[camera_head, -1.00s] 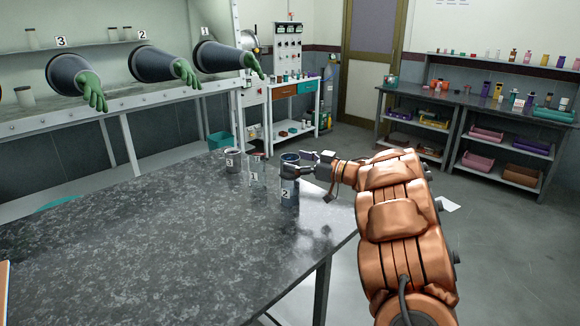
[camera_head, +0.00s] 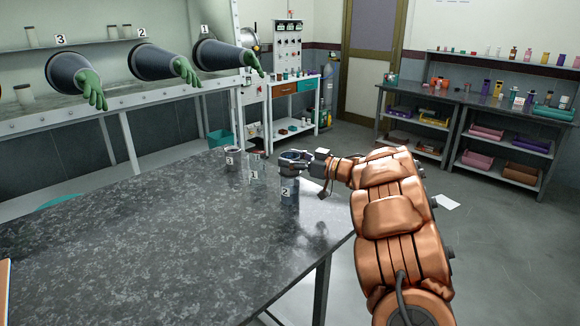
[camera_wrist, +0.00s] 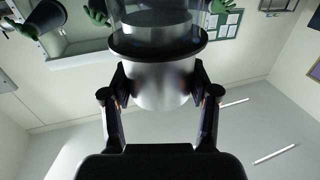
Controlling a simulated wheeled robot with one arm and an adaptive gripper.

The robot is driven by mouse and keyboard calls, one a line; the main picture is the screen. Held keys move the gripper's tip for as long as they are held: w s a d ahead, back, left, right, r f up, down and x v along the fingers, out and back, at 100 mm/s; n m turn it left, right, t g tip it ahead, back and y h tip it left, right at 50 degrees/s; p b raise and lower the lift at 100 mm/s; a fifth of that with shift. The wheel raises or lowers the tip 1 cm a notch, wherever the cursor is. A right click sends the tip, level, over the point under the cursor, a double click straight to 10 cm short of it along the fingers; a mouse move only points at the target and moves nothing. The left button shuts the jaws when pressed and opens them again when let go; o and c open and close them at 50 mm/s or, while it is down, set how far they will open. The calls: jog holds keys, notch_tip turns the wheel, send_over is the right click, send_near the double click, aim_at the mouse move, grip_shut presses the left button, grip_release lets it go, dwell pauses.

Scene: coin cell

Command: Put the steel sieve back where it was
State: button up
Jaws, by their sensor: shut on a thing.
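My gripper (camera_head: 292,160) is over the right part of the dark speckled table (camera_head: 160,235). In the wrist view, its two fingers (camera_wrist: 160,95) are shut on a shiny steel cylinder with a dark ring, the steel sieve (camera_wrist: 160,88). A clear, glass-like part shows beyond the ring.
The table's front and left are clear. Glove ports with green gloves (camera_head: 185,70) line the cabinet at the back left. A small shelf unit (camera_head: 296,105) stands behind the table. A side bench (camera_head: 450,110) with coloured bottles and trays is at the right.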

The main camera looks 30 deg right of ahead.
aim_at(292, 156)
jog(key=shift+c, duration=0.6)
jog(key=shift+r, duration=0.15)
jog(key=shift+r, duration=1.4)
jog(key=shift+s+d+r, duration=0.1)
jog(key=shift+s+r, duration=0.05)
jog(key=shift+r, duration=0.15)
jog(key=s+d+r+b, duration=0.1)
jog(key=s+d, duration=0.2)
jog(key=s, duration=1.2)
jog(key=shift+s+d+r+b, duration=0.15)
jog(key=shift+d+b, duration=0.05)
jog(key=shift+b, duration=0.2)
